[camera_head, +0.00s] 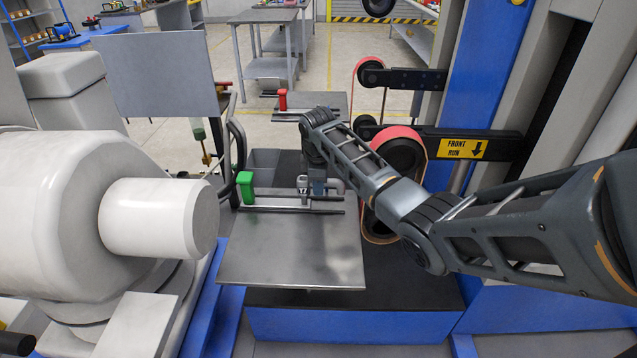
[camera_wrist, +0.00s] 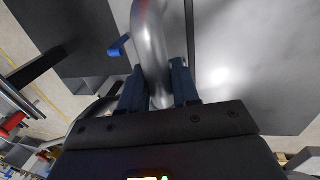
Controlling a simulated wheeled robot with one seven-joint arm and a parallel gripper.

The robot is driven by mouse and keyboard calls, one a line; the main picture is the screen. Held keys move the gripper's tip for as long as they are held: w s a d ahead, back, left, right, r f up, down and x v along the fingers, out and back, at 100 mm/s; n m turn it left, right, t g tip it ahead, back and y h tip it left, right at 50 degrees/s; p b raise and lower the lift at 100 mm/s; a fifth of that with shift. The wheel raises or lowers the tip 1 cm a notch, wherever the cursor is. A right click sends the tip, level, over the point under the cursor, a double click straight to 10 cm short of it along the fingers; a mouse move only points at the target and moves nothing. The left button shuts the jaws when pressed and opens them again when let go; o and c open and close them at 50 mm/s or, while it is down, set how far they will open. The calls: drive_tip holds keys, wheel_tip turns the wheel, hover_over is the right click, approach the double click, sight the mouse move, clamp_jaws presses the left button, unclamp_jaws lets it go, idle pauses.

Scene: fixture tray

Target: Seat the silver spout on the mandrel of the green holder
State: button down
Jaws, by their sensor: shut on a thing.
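The green holder (camera_head: 246,187) stands at the left of the steel plate, with thin rods (camera_head: 290,208) running right from its foot. My gripper (camera_head: 318,188) is low over the plate's far part, right of the green block and near the rods. It is shut on the silver spout (camera_head: 303,182), partly hidden by my gripper in the head view. In the wrist view the curved spout (camera_wrist: 150,45) runs up from between the two blue fingers (camera_wrist: 158,75). A dark rod (camera_wrist: 190,40) lies right of it. I cannot tell whether the spout touches the mandrel.
The near half of the steel plate (camera_head: 292,255) is bare. A red holder (camera_head: 282,100) stands on a plate farther back. A white machine (camera_head: 160,215) crowds the left, and a belt grinder (camera_head: 400,155) stands on the right. A small blue part (camera_wrist: 118,46) shows beside the spout.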

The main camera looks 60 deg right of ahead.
drive_tip(key=shift+s+a+b+x, duration=0.15)
drive_tip(key=shift+b+x, duration=0.4)
drive_tip(key=shift+x, duration=0.45)
drive_tip(key=shift+s+a+b+x, duration=0.1)
drive_tip(key=shift+a+b+x, duration=0.1)
drive_tip(key=shift+b+x, duration=0.55)
drive_tip(key=c, duration=0.7)
unclamp_jaws()
drive_tip(key=shift+f, duration=0.35)
drive_tip(key=shift+c, duration=0.2)
drive_tip(key=shift+r, duration=0.1)
drive_tip(key=v, duration=0.7)
drive_tip(key=shift+r, duration=0.4)
drive_tip(key=shift+w, duration=0.1)
